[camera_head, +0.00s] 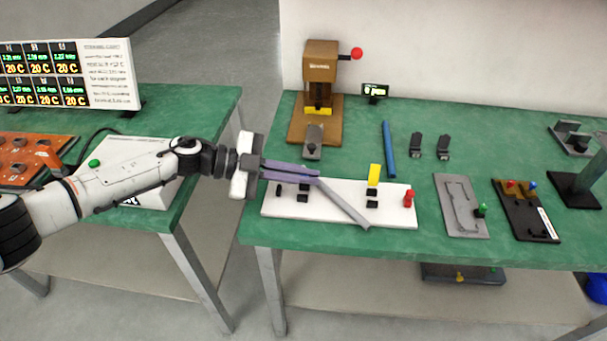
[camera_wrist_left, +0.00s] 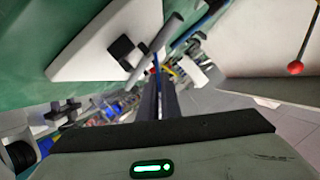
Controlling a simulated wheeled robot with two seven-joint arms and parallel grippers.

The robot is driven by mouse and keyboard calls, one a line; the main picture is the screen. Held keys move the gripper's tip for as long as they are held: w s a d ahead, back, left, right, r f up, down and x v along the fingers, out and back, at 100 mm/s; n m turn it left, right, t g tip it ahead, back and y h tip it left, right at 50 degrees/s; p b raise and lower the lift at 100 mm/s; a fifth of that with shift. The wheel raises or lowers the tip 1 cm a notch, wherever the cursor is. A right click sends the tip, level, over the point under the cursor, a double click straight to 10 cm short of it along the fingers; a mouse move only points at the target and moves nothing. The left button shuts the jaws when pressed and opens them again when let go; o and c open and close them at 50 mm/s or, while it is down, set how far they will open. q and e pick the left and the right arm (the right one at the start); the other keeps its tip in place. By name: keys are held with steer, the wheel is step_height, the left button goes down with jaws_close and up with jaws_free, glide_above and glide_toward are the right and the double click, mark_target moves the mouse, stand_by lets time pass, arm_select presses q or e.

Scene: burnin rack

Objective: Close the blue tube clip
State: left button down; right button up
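A dark board (camera_head: 525,209) at the right of the green table bears a small red part and a small blue part (camera_head: 533,185). The blue part may belong to the blue tube clip; it is too small to tell whether it is open. My left gripper (camera_head: 318,177) is over a white board (camera_head: 278,207), far left of the dark board. Its two long fingers lie close together. A grey bar (camera_head: 345,205) slants from near their tips, and I cannot tell whether they grip it. The fingers also show in the left wrist view (camera_wrist_left: 158,85). My right gripper is out of view.
A blue rod (camera_head: 388,150) and two small black blocks lie behind the white board. A brown press (camera_head: 320,75) stands at the back left. A grey plate (camera_head: 445,190) with a green knob and a black stand (camera_head: 575,190) flank the dark board.

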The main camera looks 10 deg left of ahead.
arm_select(q)
steer(key=shift+s, duration=0.1)
steer(key=shift+s+f+m+t, duration=0.4)
steer(key=shift+f+m, duration=0.1)
steer(key=shift+m, duration=0.3)
steer(key=shift+s+f+m+t+h+b, duration=0.35)
steer(key=shift+f+m+t+h+b, duration=0.15)
steer(key=shift+m+b, duration=0.65)
steer(key=shift+r, duration=0.15)
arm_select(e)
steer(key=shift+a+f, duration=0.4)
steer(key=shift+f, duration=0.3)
arm_select(q)
steer(key=c, duration=2)
jaws_free()
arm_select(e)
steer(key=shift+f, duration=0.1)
arm_select(q)
steer(key=shift+s, duration=0.1)
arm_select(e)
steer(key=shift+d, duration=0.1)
